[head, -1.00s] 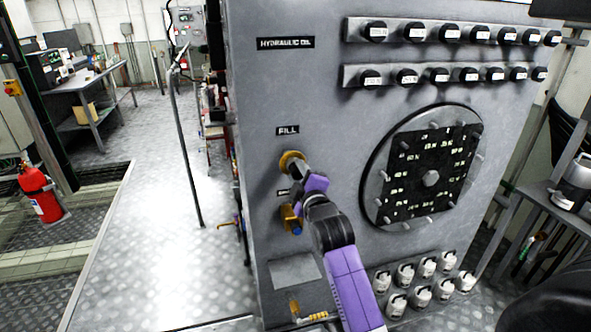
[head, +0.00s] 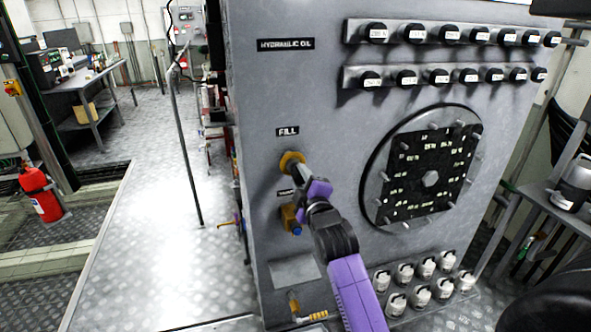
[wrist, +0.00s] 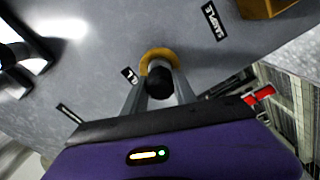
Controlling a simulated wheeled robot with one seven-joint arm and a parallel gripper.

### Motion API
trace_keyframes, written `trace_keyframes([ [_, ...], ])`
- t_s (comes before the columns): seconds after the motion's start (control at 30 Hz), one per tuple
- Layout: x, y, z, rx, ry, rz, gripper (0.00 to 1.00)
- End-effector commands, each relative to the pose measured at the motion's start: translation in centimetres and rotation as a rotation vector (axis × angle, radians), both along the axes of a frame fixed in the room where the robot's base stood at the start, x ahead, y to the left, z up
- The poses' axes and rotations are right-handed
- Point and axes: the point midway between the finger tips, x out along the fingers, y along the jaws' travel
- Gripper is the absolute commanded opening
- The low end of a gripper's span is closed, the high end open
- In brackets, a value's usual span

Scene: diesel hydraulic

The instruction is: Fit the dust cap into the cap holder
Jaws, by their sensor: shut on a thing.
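My gripper (head: 303,171) is at the brass fill fitting (head: 288,160) on the grey panel, below the FILL label. In the wrist view, my gripper (wrist: 158,92) is shut on a black round piece, which looks like the dust cap (wrist: 159,84). The brass ring of the fitting (wrist: 157,54) shows just behind it. The cap's far side is hidden, so I cannot tell whether it touches the ring or sits inside it. I cannot pick out the cap holder by name; the brass fitting is the nearest socket-like part.
A second brass fitting (head: 289,217) with a blue part sits just below. A round bolted cover (head: 431,178) is to the right, with white-topped parts (head: 397,304) under it. Two rails of black labelled knobs (head: 407,77) run above. A thin post (head: 185,145) stands left.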

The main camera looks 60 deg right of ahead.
Motion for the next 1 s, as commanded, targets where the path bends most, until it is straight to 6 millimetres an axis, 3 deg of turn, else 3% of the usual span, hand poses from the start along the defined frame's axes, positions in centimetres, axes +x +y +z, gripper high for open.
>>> trace_keyframes([
  [1.0,-1.1,1.4,0.1,0.0,0.0,0.001,0.0],
])
